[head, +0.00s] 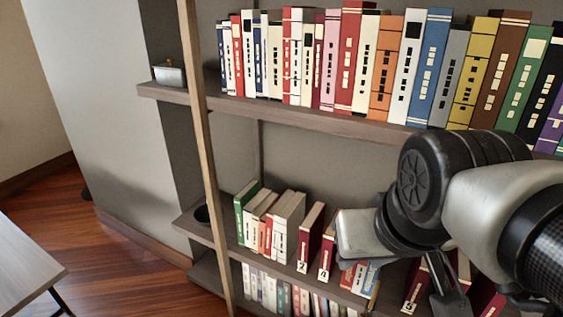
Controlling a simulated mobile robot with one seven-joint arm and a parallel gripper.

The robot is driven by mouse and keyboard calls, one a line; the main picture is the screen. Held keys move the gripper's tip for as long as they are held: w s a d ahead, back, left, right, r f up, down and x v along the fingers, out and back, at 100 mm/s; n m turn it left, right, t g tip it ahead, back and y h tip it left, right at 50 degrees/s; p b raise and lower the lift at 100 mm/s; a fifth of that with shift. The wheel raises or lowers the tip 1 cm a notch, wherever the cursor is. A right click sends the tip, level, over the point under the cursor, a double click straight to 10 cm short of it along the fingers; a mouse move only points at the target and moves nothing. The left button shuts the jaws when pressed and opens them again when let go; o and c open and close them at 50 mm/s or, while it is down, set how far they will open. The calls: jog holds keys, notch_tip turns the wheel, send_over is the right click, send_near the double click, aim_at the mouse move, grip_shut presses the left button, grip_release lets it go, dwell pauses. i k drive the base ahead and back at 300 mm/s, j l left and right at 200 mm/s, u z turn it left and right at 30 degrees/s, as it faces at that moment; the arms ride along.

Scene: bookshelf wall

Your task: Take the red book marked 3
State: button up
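Several dark red books stand on the middle shelf, each with a small white number label low on the spine. One red book (311,238) leans slightly, and its label looks like a 2. A third red book (417,285) is further right, partly behind my arm, with a label like a 5. I cannot make out a 3 on any label. My arm covers part of this row.
The upper shelf (300,116) holds a full row of books above my arm. Green, cream and grey books (288,222) stand left on the middle shelf. More books fill the shelf below. A wooden upright (203,150) and a table (28,262) are at left.

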aim_at(460, 263)
jog(key=z, duration=1.35)
jog(key=k, duration=0.15)
jog(key=i+l+u, duration=0.15)
jog(key=l, duration=0.15)
jog(key=i+l+u, duration=0.2)
jog(key=k+l, duration=0.1)
jog(key=k, duration=0.35)
jog(key=i+j+z, duration=0.15)
jog(key=j+z, duration=0.8)
jog(key=i+l, duration=0.05)
jog(key=l, duration=0.05)
